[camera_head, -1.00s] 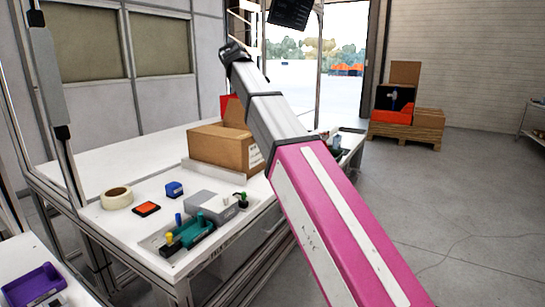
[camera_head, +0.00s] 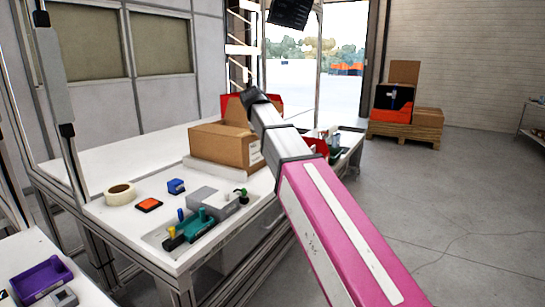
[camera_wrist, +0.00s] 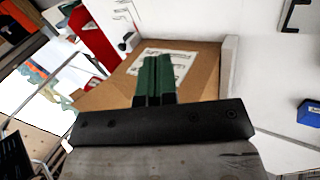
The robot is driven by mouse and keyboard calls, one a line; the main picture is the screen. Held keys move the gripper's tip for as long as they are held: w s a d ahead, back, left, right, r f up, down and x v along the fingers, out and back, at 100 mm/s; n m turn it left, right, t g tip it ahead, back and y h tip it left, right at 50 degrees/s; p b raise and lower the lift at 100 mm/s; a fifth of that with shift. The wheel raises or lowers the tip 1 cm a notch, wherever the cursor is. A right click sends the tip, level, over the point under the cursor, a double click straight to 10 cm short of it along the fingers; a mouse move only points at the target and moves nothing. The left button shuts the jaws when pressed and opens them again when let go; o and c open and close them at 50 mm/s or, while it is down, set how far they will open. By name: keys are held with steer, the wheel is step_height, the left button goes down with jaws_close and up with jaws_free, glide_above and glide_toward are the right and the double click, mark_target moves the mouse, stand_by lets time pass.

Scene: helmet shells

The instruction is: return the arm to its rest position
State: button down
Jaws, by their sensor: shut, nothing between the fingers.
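My gripper (camera_wrist: 155,80) shows in the wrist view with its green fingers together and nothing between them. It is in front of an open brown cardboard box (camera_wrist: 205,60) and overlaps it in the picture; I cannot tell the gap. In the head view my pink and grey arm reaches up and away from the lower right. Its dark far end is beside the right of the cardboard box (camera_head: 218,147), and the fingers cannot be made out there.
The white workbench (camera_head: 110,222) holds a tape roll (camera_head: 121,193), a blue block (camera_head: 176,186), an orange pad (camera_head: 149,204) and a grey-and-teal fixture. A purple tray (camera_head: 42,281) is at lower left. Red bins stand behind the box.

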steer(key=s+d+f+m+g, duration=0.15)
steer(key=d+f, duration=0.25)
steer(key=f, duration=0.5)
steer(key=s+d+f+m+y, duration=0.1)
steer(key=s+d+f+m, duration=0.2)
steer(key=f, duration=0.6)
steer(key=s+d+f+g, duration=0.1)
steer(key=s+d+f, duration=0.2)
steer(key=d+f, duration=0.5)
steer(key=s+d+f+m+g+y, duration=0.1)
steer(key=s+d+f+m, duration=0.1)
steer(key=s+f, duration=0.5)
steer(key=s+d+f+m+g+y, duration=0.1)
steer(key=s+d+f+m, duration=0.2)
steer(key=s+f, duration=0.5)
step_height(320, 180, down, 5)
steer(key=shift+d+r+m+g, duration=0.1)
steer(key=shift+d+m+g, duration=0.25)
steer(key=shift+d, duration=0.2)
